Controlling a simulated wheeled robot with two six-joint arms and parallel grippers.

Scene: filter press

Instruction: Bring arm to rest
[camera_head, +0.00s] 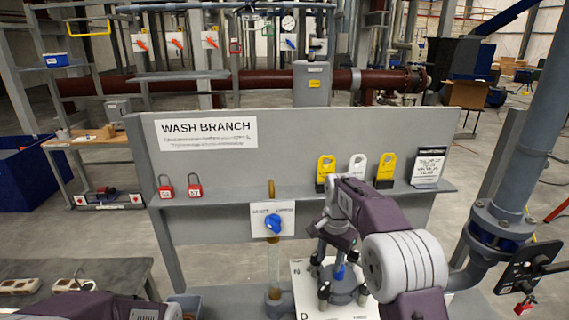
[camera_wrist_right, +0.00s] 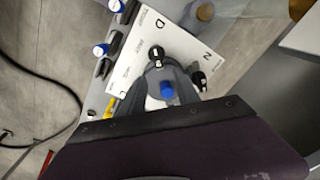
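My right arm comes in from the right in the head view. Its gripper (camera_head: 336,250) points down over a grey fitting (camera_head: 345,291) with dark posts and a blue knob (camera_head: 340,272).
The grey Wash Branch panel (camera_head: 300,135) stands ahead, its shelf holding red padlocks (camera_head: 166,190), yellow and white tags (camera_head: 326,170) and a small sign (camera_head: 429,166). A blue-handled valve (camera_head: 272,224) is at its front. A thick pipe (camera_head: 520,160) stands at right.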

